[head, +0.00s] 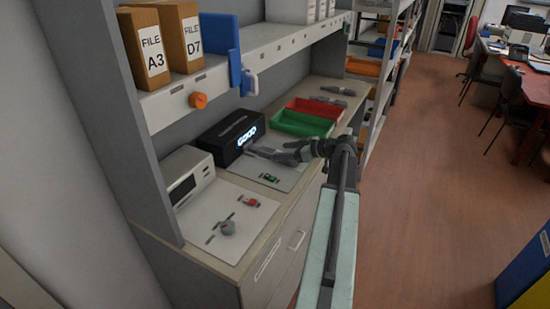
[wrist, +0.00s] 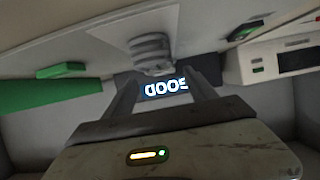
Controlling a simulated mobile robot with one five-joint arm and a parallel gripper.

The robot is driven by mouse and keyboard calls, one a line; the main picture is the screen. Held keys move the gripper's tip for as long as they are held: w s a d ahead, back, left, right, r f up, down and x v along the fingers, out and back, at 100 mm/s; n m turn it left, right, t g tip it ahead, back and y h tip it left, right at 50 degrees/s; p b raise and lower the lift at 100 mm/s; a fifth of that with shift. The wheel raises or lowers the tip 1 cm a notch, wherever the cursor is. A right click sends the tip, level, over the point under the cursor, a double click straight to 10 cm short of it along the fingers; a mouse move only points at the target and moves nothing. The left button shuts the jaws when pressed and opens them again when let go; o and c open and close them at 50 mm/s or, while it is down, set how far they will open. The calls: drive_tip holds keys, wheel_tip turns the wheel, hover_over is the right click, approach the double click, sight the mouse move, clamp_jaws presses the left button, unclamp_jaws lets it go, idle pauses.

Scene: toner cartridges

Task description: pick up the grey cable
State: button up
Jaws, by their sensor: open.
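A grey ribbed coil, which looks like the grey cable (wrist: 151,52), shows in the wrist view just beyond my fingertips, on the pale worktop side of an upside-down picture. My gripper (wrist: 167,84) is open, with one finger to each side of the lit display behind and nothing clearly held. In the head view my gripper (head: 258,152) reaches left over the worktop, in front of the black box. Whether the fingers touch the coil is unclear.
The black box (head: 229,137) with a lit display stands behind my gripper. Green (head: 302,124) and red (head: 314,108) trays lie beyond it. A shelf (head: 245,60) overhangs the worktop.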

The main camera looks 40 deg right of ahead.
sight(275, 152)
drive_tip(key=b+x, duration=0.1)
drive_tip(key=x, duration=0.1)
drive_tip(key=b+x, duration=0.1)
drive_tip(key=x, duration=0.1)
drive_tip(key=shift+w+f, duration=0.1)
drive_tip(key=shift+f, duration=0.4)
drive_tip(key=shift+w+a, duration=0.15)
drive_tip(key=shift+r, duration=0.1)
drive_tip(key=shift+c, duration=0.6)
clamp_jaws()
drive_tip(key=shift+r, duration=0.15)
wheel_tip(275, 152, up, 18)
drive_tip(key=p, duration=1.8)
